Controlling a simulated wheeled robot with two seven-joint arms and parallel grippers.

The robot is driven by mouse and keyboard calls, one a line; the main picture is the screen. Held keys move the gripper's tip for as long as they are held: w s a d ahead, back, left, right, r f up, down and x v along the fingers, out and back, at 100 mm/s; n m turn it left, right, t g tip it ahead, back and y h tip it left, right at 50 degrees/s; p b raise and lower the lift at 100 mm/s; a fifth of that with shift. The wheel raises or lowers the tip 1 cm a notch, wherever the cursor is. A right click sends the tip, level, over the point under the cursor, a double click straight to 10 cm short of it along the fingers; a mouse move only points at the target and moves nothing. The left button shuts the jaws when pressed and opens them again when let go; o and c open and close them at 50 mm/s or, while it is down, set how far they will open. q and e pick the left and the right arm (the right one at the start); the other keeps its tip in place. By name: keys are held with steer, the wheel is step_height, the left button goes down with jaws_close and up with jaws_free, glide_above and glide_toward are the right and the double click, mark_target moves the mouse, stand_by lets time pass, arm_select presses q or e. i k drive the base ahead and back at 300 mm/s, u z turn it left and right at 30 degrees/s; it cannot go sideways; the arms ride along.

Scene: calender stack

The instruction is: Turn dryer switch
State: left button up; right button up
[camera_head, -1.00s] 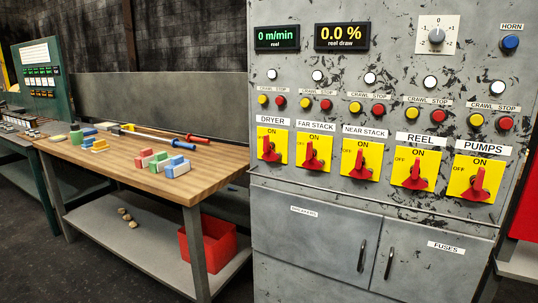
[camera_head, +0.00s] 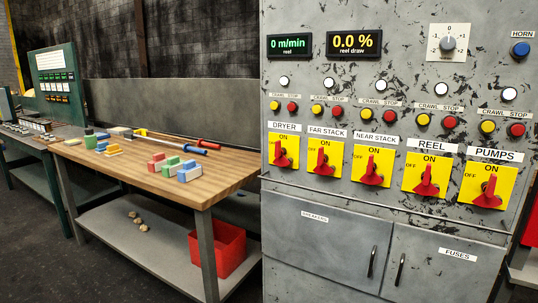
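The dryer switch (camera_head: 282,157) is a red rotary handle on a yellow plate, leftmost in the row on the grey control cabinet (camera_head: 330,260). Its white label (camera_head: 285,127) reads DRYER. The handle stands roughly upright, with its upper end near the ON mark. To its right are similar red switches for the far stack (camera_head: 323,163), near stack (camera_head: 371,172), reel (camera_head: 427,182) and pumps (camera_head: 487,193). Neither of my grippers shows in the view.
A wooden-topped workbench (camera_head: 215,186) with coloured blocks and tools stands left of the cabinet. A red bin (camera_head: 218,250) sits on its lower shelf. A green console (camera_head: 57,85) is at the far left. Dark floor (camera_head: 40,255) is open in front of the bench.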

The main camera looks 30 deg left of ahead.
mark_target(280, 160)
steer(key=u, duration=0.55)
steer(key=k, duration=1.2)
steer(key=u, duration=1.55)
steer(key=i, duration=1.85)
steer(key=u, duration=0.2)
steer(key=i, duration=1.6)
steer(key=z, duration=0.8)
